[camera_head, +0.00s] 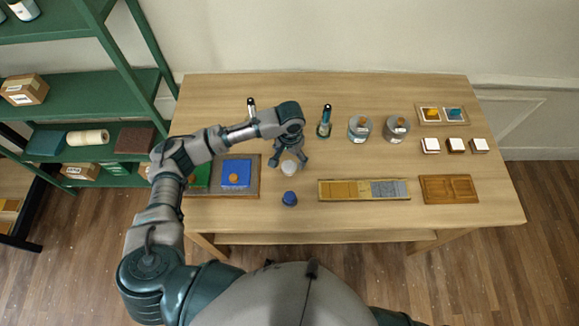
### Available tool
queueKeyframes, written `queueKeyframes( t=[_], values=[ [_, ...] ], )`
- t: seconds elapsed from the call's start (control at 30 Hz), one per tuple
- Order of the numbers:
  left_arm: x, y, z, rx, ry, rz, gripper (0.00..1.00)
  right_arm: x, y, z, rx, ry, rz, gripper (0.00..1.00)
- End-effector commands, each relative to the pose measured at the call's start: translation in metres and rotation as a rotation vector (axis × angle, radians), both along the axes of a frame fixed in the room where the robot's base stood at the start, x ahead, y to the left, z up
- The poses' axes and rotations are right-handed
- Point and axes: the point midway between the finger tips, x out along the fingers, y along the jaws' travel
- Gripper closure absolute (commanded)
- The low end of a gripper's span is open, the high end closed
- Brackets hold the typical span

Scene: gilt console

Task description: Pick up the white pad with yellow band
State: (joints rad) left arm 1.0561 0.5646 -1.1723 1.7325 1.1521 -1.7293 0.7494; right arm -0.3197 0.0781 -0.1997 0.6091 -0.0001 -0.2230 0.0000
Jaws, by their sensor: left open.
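A small round white pad (289,168) lies on the table, just below and between the fingers of my left gripper. It is partly covered, and I cannot make out a yellow band on it. My left gripper (289,162) points down with its fingers spread to either side of the pad. The fingers are open, and I see no grip on it. Several small white-topped blocks (431,145) stand in a row at the right; their side bands are too small to read clearly. My right gripper is not in view.
A dark blue round piece (289,198) sits just in front. A tray (256,189) with a blue block (236,174) is left. A long yellow-and-grey case (363,197), a wooden panel (449,189) and jars (360,128) stand right. Green shelves (83,82) are at left.

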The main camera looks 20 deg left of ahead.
Motion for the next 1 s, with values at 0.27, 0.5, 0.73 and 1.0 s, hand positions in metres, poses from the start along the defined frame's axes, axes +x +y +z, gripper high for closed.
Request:
queueKeyframes(
  t=[0.27, 0.5, 0.73, 1.0],
  values=[
    [0.000, 0.002, -0.024, 0.000, -0.002, 0.000, 0.16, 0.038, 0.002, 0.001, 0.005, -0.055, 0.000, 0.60],
    [0.003, 0.004, -0.060, 0.001, -0.001, -0.001, 0.16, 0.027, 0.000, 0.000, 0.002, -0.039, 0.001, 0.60],
    [0.003, 0.004, -0.066, 0.000, -0.003, -0.001, 0.16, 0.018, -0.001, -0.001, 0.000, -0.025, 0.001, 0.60],
    [0.003, 0.004, -0.066, 0.000, -0.003, -0.001, 0.64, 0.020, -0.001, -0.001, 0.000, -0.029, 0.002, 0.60]
  ],
)
